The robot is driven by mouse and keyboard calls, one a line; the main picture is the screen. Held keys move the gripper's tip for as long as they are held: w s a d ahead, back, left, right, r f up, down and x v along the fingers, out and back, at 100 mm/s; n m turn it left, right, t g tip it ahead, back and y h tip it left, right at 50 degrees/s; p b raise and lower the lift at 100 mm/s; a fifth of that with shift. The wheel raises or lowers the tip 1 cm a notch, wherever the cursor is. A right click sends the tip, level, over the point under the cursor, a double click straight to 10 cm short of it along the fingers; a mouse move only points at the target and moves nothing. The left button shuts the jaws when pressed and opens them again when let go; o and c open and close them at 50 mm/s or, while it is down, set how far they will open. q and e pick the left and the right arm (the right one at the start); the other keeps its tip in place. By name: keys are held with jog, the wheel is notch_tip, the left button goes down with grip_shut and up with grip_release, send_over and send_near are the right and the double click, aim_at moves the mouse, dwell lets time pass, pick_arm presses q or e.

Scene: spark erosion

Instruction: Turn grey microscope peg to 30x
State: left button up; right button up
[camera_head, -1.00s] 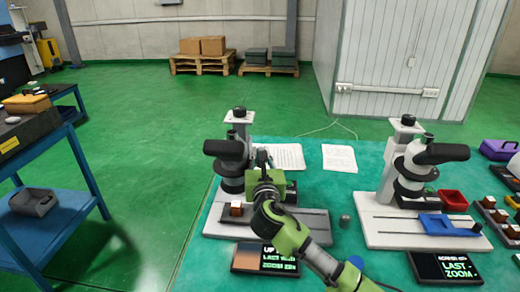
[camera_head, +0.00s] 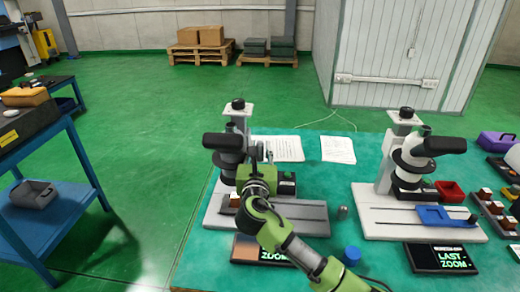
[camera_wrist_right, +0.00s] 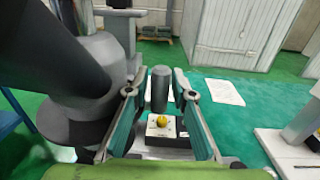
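The grey microscope (camera_head: 226,143) stands on a white base plate (camera_head: 310,212) at the table's left. In the wrist view its dark grey body (camera_wrist_right: 88,75) fills the left side. My right gripper (camera_head: 258,158) is at its right side, partly hiding it. In the wrist view the two fingers (camera_wrist_right: 160,82) are apart, one on each side of an upright dark grey cylinder (camera_wrist_right: 160,90), seemingly the peg. Narrow gaps show beside it. I cannot read its zoom setting. A small box with a yellow knob (camera_wrist_right: 161,121) shows below it. My left gripper is out of view.
A white microscope (camera_head: 411,160) with a blue slide (camera_head: 440,216) stands right. Screens (camera_head: 441,258) lie in front; the left one (camera_head: 250,249) is partly covered by my arm. Paper sheets (camera_head: 338,149) lie behind. A small grey knob (camera_head: 342,212) and a blue one (camera_head: 351,254) stand between.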

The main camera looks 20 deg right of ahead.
jog(key=v, duration=1.2)
jog(key=shift+c, duration=0.4)
